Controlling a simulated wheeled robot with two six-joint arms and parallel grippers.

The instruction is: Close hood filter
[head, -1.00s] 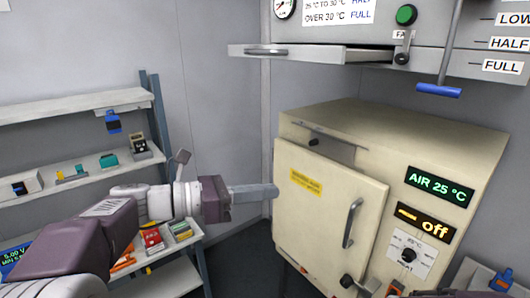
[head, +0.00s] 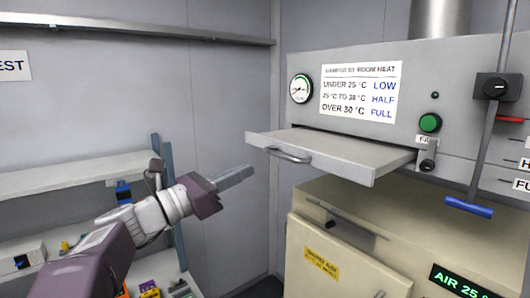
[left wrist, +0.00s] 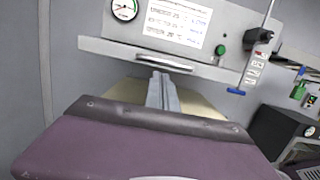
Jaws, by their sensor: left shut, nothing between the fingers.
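The hood filter (head: 340,150) is a flat grey drawer-like tray with a bar handle (head: 290,156) on its front edge. It sticks out from the hood (head: 460,75), pulled out toward the left. My left gripper (head: 250,170) is shut and empty, a little left of the tray's front corner and apart from it. In the left wrist view the shut fingers (left wrist: 162,78) point up toward the tray's front (left wrist: 150,52), and the handle shows just beyond the tips. My right gripper is not in view.
A cream oven (head: 345,245) stands below the hood. A blue-handled lever (head: 468,207), a green button (head: 430,122) and a gauge (head: 301,88) are on the hood. Shelves (head: 80,172) with small items stand at the left.

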